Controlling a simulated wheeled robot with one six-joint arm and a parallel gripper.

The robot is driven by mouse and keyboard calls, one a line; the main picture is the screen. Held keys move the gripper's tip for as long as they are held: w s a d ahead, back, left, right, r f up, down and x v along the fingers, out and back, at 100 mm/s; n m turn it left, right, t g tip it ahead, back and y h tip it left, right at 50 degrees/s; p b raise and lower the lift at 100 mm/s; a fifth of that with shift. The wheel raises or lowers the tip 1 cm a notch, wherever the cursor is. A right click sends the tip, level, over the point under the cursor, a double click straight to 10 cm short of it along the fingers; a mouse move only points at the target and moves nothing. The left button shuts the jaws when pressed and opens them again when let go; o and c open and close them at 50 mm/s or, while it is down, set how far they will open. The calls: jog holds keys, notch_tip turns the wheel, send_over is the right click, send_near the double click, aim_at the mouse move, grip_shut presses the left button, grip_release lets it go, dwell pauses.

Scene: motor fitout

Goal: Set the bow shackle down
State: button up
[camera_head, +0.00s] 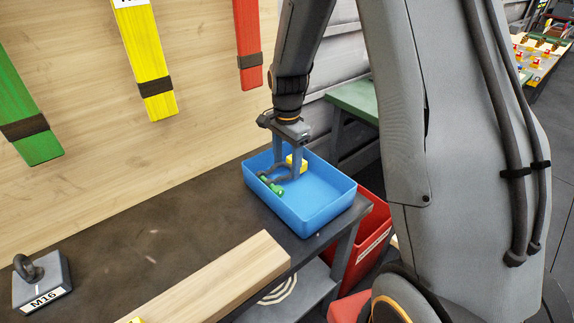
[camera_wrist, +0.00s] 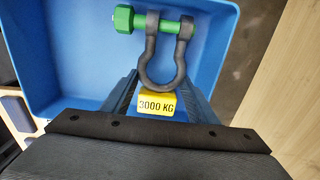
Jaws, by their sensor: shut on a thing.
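The bow shackle (camera_wrist: 165,58) is a dark grey bow with a green pin (camera_wrist: 150,25) across its ends. A yellow block marked "3000 KG" (camera_wrist: 157,104) sits at the round end of the bow in the wrist view. My gripper (camera_head: 286,172) points down into a blue bin (camera_head: 325,210) and is shut on the yellow block. In the head view the shackle (camera_head: 273,184) shows low inside the bin, beside the fingers. I cannot tell whether it touches the bin floor. The fingers partly hide the yellow block.
The bin stands at the end of a dark workbench (camera_head: 150,235). A wooden beam (camera_head: 225,280) lies along the front edge, and a block marked "M16" (camera_head: 42,285) stands at left. Green, yellow and red straps (camera_head: 148,60) hang on the wall. A red crate (camera_head: 368,235) is below the bench end.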

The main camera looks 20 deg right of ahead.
jog(key=shift+f, duration=0.65)
jog(key=o, duration=1.5)
jog(key=shift+f, duration=0.15)
jog(key=shift+o, duration=0.2)
notch_tip(320, 180, up, 12)
jog(key=b, duration=0.2)
jog(key=shift+b, duration=0.4)
